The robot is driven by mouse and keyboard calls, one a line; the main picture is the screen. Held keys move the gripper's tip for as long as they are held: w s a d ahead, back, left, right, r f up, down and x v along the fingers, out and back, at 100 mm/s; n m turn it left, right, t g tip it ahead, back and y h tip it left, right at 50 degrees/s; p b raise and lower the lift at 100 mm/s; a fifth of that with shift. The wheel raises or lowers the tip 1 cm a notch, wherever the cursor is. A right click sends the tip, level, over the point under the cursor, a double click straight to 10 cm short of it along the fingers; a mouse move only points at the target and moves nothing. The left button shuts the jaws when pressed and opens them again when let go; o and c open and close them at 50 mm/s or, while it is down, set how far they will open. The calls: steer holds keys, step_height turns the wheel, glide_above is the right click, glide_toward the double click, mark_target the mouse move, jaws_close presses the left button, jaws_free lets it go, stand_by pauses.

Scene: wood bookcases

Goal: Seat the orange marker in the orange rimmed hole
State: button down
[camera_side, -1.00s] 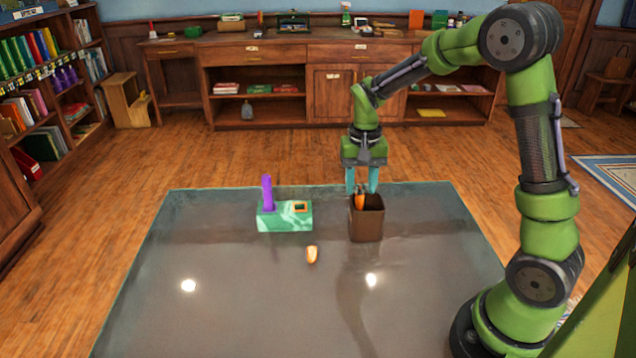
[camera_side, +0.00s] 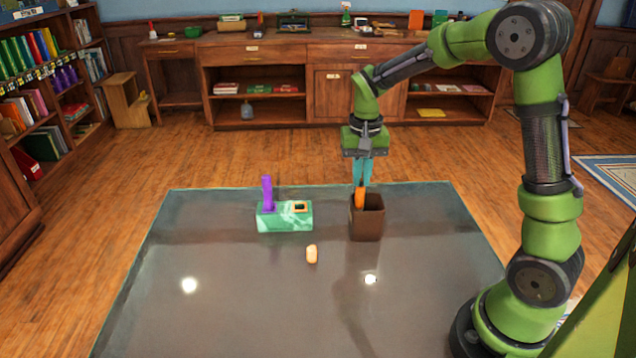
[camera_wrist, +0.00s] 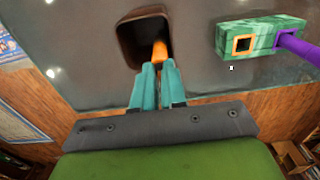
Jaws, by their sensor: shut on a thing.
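The orange marker (camera_side: 360,197) stands in a brown open-topped box (camera_side: 366,224), its lower part hidden by the walls. My gripper (camera_side: 362,183) is above the box with its teal fingers shut on the marker's upper end. The wrist view shows the marker (camera_wrist: 160,50) between the fingertips (camera_wrist: 158,66), over the opening of the box (camera_wrist: 127,45). The orange rimmed hole (camera_side: 300,207) is in the right part of a green block (camera_side: 285,222), left of the box. That hole (camera_wrist: 243,44) looks empty in the wrist view.
A purple marker (camera_side: 267,193) stands upright in the left part of the green block. The mat is otherwise clear; bookcases stand behind.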

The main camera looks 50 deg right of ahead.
step_height(320, 180, up, 20)
steer(key=r, duration=0.1)
steer(key=w+a, duration=0.8)
steer(key=w, duration=0.4)
step_height(320, 180, down, 23)
steer(key=shift+s+r, duration=0.15)
steer(key=shift+s, duration=0.1)
stand_by(0.5)
steer(key=c, duration=1.2)
jaws_free()
